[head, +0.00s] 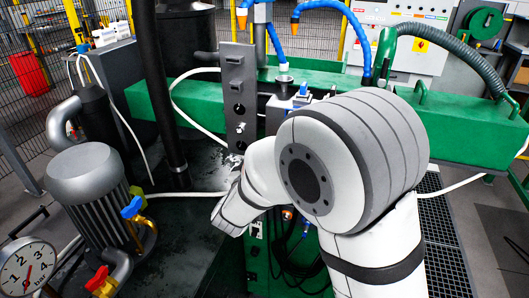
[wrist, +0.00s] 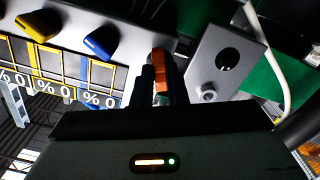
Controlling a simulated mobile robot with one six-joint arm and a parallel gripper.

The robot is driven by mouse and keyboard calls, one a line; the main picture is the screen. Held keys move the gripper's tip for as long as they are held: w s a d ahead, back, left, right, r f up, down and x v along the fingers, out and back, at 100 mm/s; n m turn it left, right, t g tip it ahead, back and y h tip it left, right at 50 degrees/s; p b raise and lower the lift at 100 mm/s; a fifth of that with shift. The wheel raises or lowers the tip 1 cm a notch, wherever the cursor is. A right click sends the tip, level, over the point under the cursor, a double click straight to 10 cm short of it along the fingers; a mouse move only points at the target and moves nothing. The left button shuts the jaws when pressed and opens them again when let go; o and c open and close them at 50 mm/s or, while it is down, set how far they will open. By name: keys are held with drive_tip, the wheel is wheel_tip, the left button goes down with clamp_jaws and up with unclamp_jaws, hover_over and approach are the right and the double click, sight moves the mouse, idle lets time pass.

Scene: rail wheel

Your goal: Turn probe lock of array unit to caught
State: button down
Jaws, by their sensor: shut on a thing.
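In the wrist view my gripper (wrist: 160,82) has its two dark fingers shut on an orange lever (wrist: 158,56). The lever's top shows between and above the fingertips; its lower part is hidden. It stands at the right of a blue lever (wrist: 102,41) and a yellow lever (wrist: 37,25) on a light grey panel (wrist: 131,36). I cannot tell from its look which setting the orange lever is at, and no lock label is readable. In the head view my own arm covers the gripper and the orange lever.
A grey plate with a dark hole and a round knob (wrist: 207,94) is close right of the fingers. The upright holed plate (head: 238,75) stands beyond my arm. A white hose (wrist: 270,60), a grey motor (head: 88,182) and a pressure gauge (head: 27,267) are around.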

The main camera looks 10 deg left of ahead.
drive_tip(key=shift+r+p, duration=0.15)
drive_tip(key=shift+p, duration=0.15)
drive_tip(key=n+p, duration=0.4)
idle(0.4)
drive_tip(key=shift+n+p, duration=0.5)
drive_tip(key=shift+p, duration=0.15)
drive_tip(key=shift+n+p, duration=2)
